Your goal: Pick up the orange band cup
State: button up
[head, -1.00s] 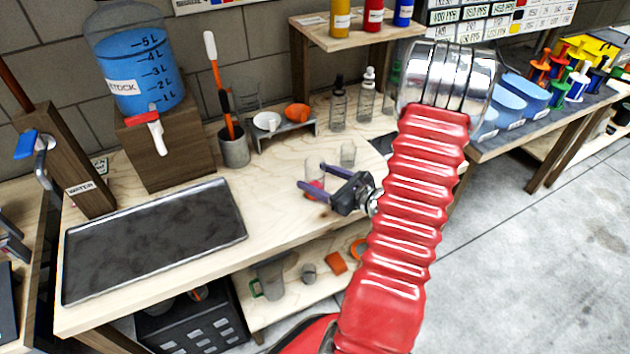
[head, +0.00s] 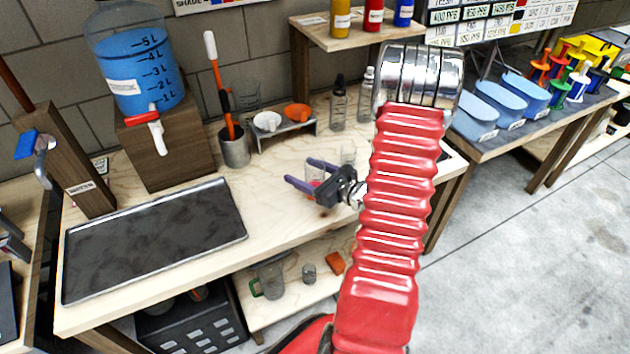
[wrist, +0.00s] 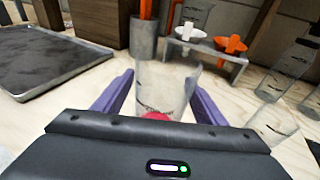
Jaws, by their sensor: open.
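A clear cup with a reddish patch low on it (wrist: 165,85) stands upright on the wooden bench; I cannot make out a plainly orange band. My gripper (head: 299,172) is open, low over the bench, with its purple fingers on either side of this cup. In the wrist view the cup stands between the fingers, and my gripper body hides its base. In the head view the cup (head: 316,168) is partly hidden by the fingers. I cannot tell whether either finger touches it.
Another clear cup (wrist: 273,128) stands close by to the right. Behind are a small rack (head: 285,133) with white and orange pieces, a metal pot (head: 235,150) and bottles (head: 338,108). A dark tray (head: 155,240) lies to the left. Bare bench lies between tray and cup.

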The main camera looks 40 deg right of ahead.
jog(key=shift+c, duration=0.2)
jog(key=c, duration=1.1)
